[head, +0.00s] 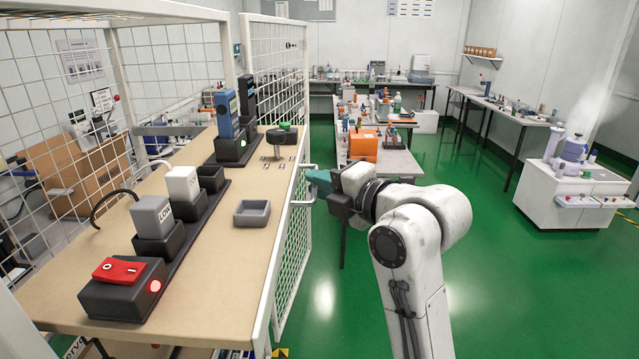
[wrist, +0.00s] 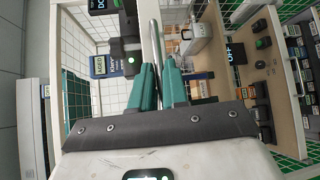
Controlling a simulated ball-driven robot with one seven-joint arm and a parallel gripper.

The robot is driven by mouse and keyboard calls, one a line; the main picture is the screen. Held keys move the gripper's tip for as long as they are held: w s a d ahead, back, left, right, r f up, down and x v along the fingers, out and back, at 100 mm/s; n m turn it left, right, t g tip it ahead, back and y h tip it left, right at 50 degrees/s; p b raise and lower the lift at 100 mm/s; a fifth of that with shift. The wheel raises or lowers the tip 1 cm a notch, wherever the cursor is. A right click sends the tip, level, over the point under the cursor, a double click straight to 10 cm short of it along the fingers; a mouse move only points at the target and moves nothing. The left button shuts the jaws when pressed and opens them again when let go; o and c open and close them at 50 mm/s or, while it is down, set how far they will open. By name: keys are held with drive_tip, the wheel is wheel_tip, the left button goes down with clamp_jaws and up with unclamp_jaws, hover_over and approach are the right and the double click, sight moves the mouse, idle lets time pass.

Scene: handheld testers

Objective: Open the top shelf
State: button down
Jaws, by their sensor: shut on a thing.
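The shelf is a white wire-mesh cage around a tan board (head: 225,250), which carries a row of dark tester stations. A white mesh door (head: 296,232) stands along the board's right side, with a pale bar handle (head: 303,168) on its outer face. My gripper (head: 312,183) has teal fingers and is at this handle, to the right of the door. In the wrist view, my gripper (wrist: 158,68) is shut on the handle (wrist: 155,38), whose bar runs up from between the fingers. The exact contact is partly hidden by the fingers.
A second mesh panel (head: 280,75) stands beyond the board's far end. A grey tray (head: 252,213), a red-switch box (head: 118,285) and a blue handheld tester (head: 228,114) are on the board. Green floor (head: 500,270) is clear to the right. Benches stand farther back.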

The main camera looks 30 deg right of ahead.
drive_tip(key=c, duration=1.2)
unclamp_jaws()
drive_tip(key=shift+s, duration=0.1)
drive_tip(key=s+d+r+p, duration=0.1)
drive_tip(key=s+p, duration=0.1)
drive_tip(key=s, duration=0.6)
drive_tip(key=shift+r, duration=0.4)
drive_tip(key=p, duration=0.4)
drive_tip(key=shift+s+d+p, duration=0.1)
drive_tip(key=shift+s+p, duration=0.2)
drive_tip(key=shift+s+p, duration=0.1)
drive_tip(key=shift+p, duration=0.45)
drive_tip(key=p, duration=0.2)
drive_tip(key=s+p, duration=0.1)
drive_tip(key=p, duration=0.1)
drive_tip(key=shift+s+d+f, duration=0.1)
drive_tip(key=shift+s+d, duration=0.05)
drive_tip(key=shift+s, duration=0.1)
